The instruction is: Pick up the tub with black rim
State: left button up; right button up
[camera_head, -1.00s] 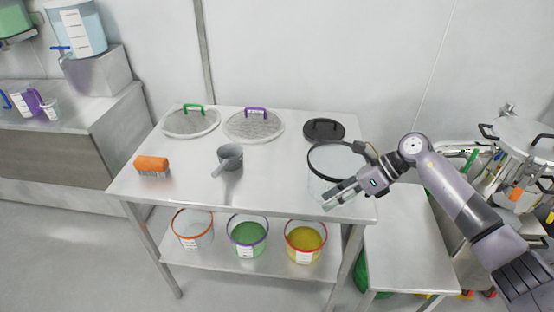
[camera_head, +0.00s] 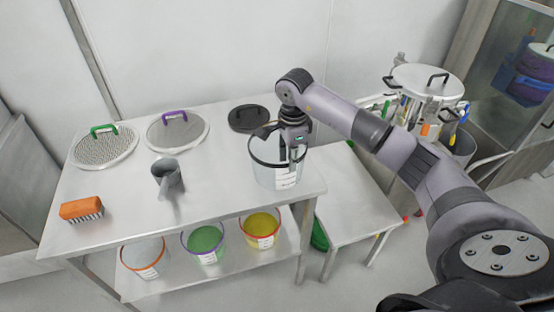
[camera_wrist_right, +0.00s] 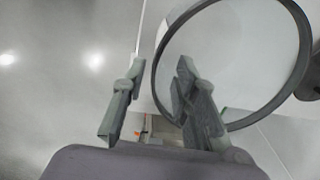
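The tub with black rim (camera_head: 265,176) is clear with a white label and stands upright at the right end of the table's top. Its black rim also shows in the right wrist view (camera_wrist_right: 300,60). My right gripper (camera_head: 293,157) points down at the near right side of this rim. In the wrist view my right gripper (camera_wrist_right: 158,98) is open, with a gap between its fingers. One finger is outside the tub and the other overlaps the rim; I cannot tell whether it touches. My left gripper is not in view.
The steel table (camera_head: 215,190) also holds a black lid (camera_head: 249,118), mesh lids with purple (camera_head: 176,131) and green (camera_head: 104,147) handles, a grey scoop (camera_head: 167,177) and an orange brush (camera_head: 82,209). Tubs rimmed orange, purple and red stand on its lower shelf. A lower bench (camera_head: 345,200) is right.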

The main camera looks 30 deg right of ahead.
aim_at(288, 181)
notch_tip(288, 181, down, 2)
jog(key=shift+w+f, duration=0.1)
jog(key=shift+f, duration=0.1)
jog(key=shift+f+p, duration=0.3)
jog(key=shift+p, duration=0.2)
notch_tip(288, 181, down, 4)
jog(key=shift+a+r+p, duration=0.15)
jog(key=shift+p, duration=0.7)
jog(key=shift+w+f, duration=0.1)
jog(key=shift+f, duration=0.35)
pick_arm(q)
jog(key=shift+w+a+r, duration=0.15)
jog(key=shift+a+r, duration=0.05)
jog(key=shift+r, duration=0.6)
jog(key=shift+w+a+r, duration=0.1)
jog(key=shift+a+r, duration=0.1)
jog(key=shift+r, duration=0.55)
pick_arm(e)
grip_shut()
